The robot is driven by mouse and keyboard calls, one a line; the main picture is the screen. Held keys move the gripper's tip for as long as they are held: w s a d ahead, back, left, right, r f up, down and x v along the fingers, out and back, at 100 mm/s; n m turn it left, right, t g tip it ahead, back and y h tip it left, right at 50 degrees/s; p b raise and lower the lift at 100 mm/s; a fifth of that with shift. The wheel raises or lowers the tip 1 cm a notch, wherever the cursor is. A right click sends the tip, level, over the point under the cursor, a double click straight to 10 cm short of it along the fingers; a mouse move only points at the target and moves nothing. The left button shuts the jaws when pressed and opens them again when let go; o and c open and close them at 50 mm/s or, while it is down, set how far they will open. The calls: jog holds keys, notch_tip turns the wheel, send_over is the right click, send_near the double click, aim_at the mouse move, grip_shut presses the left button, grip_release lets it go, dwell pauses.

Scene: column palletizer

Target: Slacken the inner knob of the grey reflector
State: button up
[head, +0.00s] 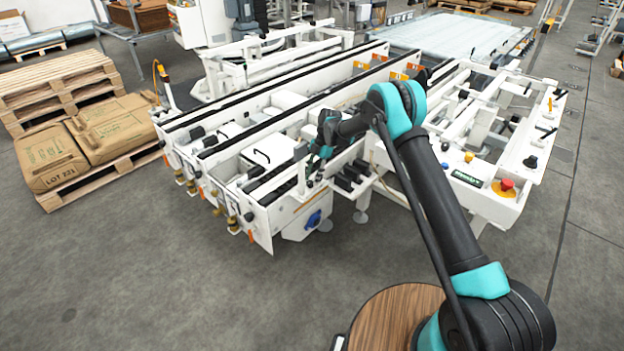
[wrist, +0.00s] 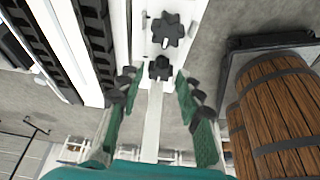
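Two black star-shaped knobs show in the wrist view: a larger knob (wrist: 166,29) on a pale upright plate and a smaller knob (wrist: 160,68) just below it. I cannot tell for certain which is the inner one. A thin light-grey bar (wrist: 152,125) runs down from the smaller knob, between my fingers; whether it belongs to the reflector is unclear. My gripper (wrist: 157,83) is open, its green fingers on either side of the smaller knob, with gaps and no visible contact. In the head view my gripper (head: 312,168) is at the conveyor's near side; the knobs are too small to make out there.
The white conveyor frame (head: 290,213) has dark rails and several projecting fittings. A control panel with a red button (head: 507,184) stands to its right. Sacks (head: 112,128) lie on a pallet at left. Brown wooden barrels (wrist: 280,105) stand right of my fingers.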

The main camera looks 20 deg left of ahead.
jog(key=v, duration=1.1)
jog(key=shift+w+d, duration=0.1)
